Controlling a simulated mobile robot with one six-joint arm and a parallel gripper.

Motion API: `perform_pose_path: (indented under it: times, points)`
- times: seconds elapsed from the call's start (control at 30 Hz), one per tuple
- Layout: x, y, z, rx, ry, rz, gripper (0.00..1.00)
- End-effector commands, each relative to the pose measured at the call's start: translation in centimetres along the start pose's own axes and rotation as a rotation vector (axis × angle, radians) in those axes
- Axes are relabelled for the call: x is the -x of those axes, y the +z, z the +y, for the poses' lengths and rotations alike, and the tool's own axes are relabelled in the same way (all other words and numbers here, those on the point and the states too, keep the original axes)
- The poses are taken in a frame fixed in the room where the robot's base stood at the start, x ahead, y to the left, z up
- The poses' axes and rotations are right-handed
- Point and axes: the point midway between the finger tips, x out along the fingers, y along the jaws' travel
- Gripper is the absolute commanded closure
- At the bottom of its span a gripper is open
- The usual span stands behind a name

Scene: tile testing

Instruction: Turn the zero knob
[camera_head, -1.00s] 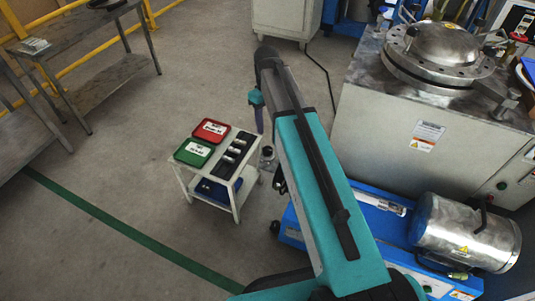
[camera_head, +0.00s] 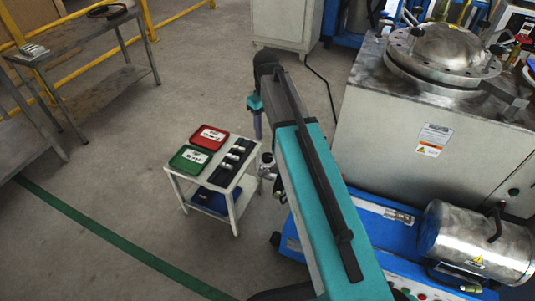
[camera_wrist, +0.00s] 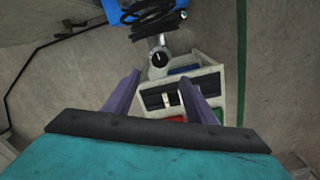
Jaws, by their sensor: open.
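A round black knob (camera_wrist: 160,58) with a light pointer mark shows in the wrist view, just beyond the fingertips and between them in the picture. I take it for the zero knob, but no label on it is readable. It sits on a grey fitting beside the small cart. In the head view a small grey fitting (camera_head: 267,160) stands at the cart's right edge, partly beside my arm. My gripper (camera_wrist: 160,77) has two purple fingers spread apart with nothing visible between them. The fingers look apart from the knob.
The cart (camera_head: 235,203) carries a red tray (camera_head: 209,138), a green tray (camera_head: 188,158) and a dark holder (camera_head: 233,165) with small pieces. A coiled black cable (camera_wrist: 155,15) lies beyond the knob. A blue machine base (camera_head: 365,222) stands right. Floor left of the cart is clear.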

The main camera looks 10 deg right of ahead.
Motion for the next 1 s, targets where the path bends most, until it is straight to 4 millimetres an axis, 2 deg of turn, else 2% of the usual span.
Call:
perform_pose_path:
  times: [0.27, 1.0]
  points:
    - [-1.7, 0.0, 0.0, 0.000, 0.000, -0.001, 0.49]
    - [-11.9, 0.1, 0.0, 0.000, -0.001, -0.002, 0.49]
